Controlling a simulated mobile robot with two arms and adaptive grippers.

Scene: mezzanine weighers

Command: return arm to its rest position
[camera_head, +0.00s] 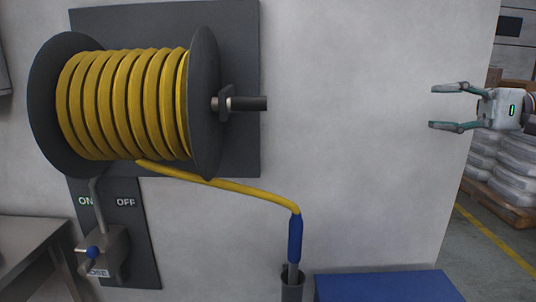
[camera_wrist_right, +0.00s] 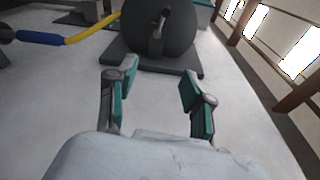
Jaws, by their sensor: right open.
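My right gripper (camera_head: 452,107) comes in from the right edge in the head view, level with the reel and well clear of the wall. Its two fingers are apart with nothing between them. In the right wrist view the open gripper (camera_wrist_right: 157,95) also shows empty. My left gripper is not in the frames.
A reel of yellow hose (camera_head: 125,105) is mounted on a dark wall plate (camera_head: 240,150). The hose end with a blue sleeve (camera_head: 295,238) sits in a dark holder (camera_head: 292,288). Wrapped sacks (camera_head: 490,160) stand behind my right gripper.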

